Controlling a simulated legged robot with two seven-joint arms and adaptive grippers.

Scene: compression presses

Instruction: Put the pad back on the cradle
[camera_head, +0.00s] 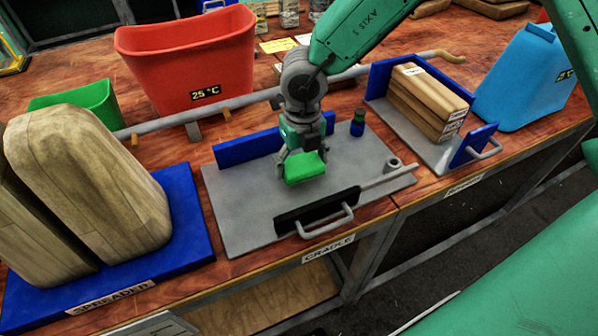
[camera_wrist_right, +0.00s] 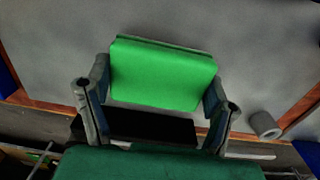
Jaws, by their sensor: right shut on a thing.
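The pad is a bright green block (camera_head: 304,168), held over the middle of the cradle. My right gripper (camera_head: 302,158) comes down from above and is shut on it. In the right wrist view the pad (camera_wrist_right: 162,75) sits between the two fingers of the gripper (camera_wrist_right: 158,95). The cradle (camera_head: 235,210) is a grey plate with a blue back wall, a black block with a handle at the front and a small grey ring at the right. Whether the pad touches the plate I cannot tell. My left gripper is not in view.
Left of the cradle, two large wooden blocks (camera_head: 90,185) stand on a blue base marked SPREADER. A red bin (camera_head: 190,65) stands behind. At the right are a tray of wooden slats (camera_head: 428,100) and a blue bin (camera_head: 525,75).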

